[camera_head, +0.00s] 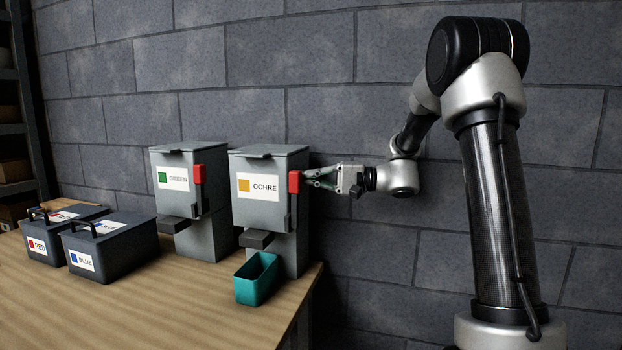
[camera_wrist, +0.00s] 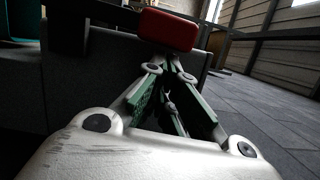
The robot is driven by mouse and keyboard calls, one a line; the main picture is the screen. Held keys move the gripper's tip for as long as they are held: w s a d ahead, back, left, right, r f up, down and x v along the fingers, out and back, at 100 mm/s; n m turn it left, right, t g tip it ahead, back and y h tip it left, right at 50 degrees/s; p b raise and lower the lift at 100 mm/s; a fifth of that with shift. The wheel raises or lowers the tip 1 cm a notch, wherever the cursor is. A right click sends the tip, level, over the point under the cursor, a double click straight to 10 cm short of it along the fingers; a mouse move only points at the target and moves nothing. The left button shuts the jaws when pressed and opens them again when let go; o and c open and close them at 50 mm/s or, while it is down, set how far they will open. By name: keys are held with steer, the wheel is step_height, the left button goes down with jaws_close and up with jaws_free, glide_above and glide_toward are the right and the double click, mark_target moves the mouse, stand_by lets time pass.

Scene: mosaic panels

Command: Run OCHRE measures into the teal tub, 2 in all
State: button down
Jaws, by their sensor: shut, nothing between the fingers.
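The OCHRE dispenser (camera_head: 268,205) is a grey box with an orange square and label on its front, standing near the right end of the table. A red block (camera_head: 294,182) sits on its right side; it also shows in the wrist view (camera_wrist: 167,31). My gripper (camera_head: 308,178) is shut and empty, its fingertips right at the red block; whether they touch it I cannot tell. The gripper also shows in the wrist view (camera_wrist: 172,78). The teal tub (camera_head: 257,279) stands below the dark spout (camera_head: 257,239) of the OCHRE dispenser. Its inside floor is mostly hidden.
A GREEN dispenser (camera_head: 187,200) with its own red block stands left of the OCHRE one. Dark handled boxes labelled RED (camera_head: 40,246) and BLUE (camera_head: 112,262) are further left. The wooden table (camera_head: 150,315) is bare in front. A block wall stands behind.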

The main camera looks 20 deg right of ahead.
steer(key=shift+s+a+r+n, duration=0.2)
steer(key=shift+s+n, duration=0.1)
steer(key=shift+n, duration=0.1)
steer(key=shift+s+a, duration=0.1)
steer(key=shift+s, duration=0.05)
steer(key=s+a+f+n+h, duration=0.1)
steer(key=s+a+n+h, duration=0.1)
steer(key=s+a+n, duration=0.4)
steer(key=shift+s+n+h, duration=0.4)
steer(key=shift+s+n, duration=1.1)
steer(key=shift+s, duration=0.2)
steer(key=shift+a+f, duration=0.1)
steer(key=shift+a, duration=0.05)
steer(key=shift+s, duration=0.1)
